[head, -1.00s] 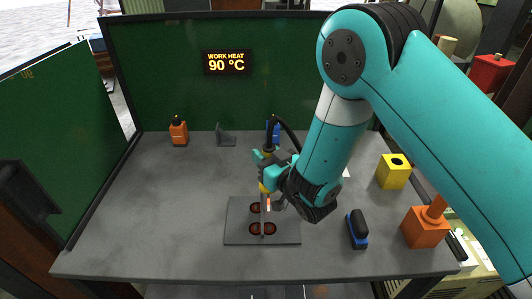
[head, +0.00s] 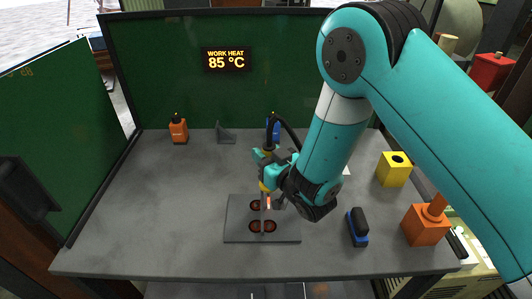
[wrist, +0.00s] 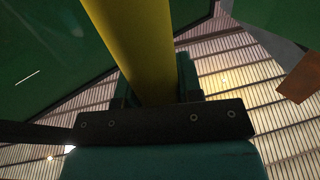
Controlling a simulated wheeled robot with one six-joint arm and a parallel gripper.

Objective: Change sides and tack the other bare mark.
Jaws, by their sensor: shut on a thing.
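My gripper (head: 268,172) is shut on the torch (head: 265,186), which has a yellow body and a black cable at its top. The torch points down over the grey base plate (head: 235,232), its lower end close to a thin upright plate (head: 263,213). In the wrist view the torch's yellow body (wrist: 135,45) rises from the jaws. Dark, red-rimmed oval marks lie either side of the upright plate: two on the left (head: 254,226) and one at front right (head: 270,226). The area at back right is partly hidden by the torch and gripper.
The back panel's display (head: 226,60) reads WORK HEAT 85 °C. An orange bottle (head: 179,129) and a grey bracket (head: 225,133) stand at the back left. A blue-and-black brush (head: 357,228), yellow block (head: 394,169) and orange block (head: 425,226) are at right. The left tabletop is clear.

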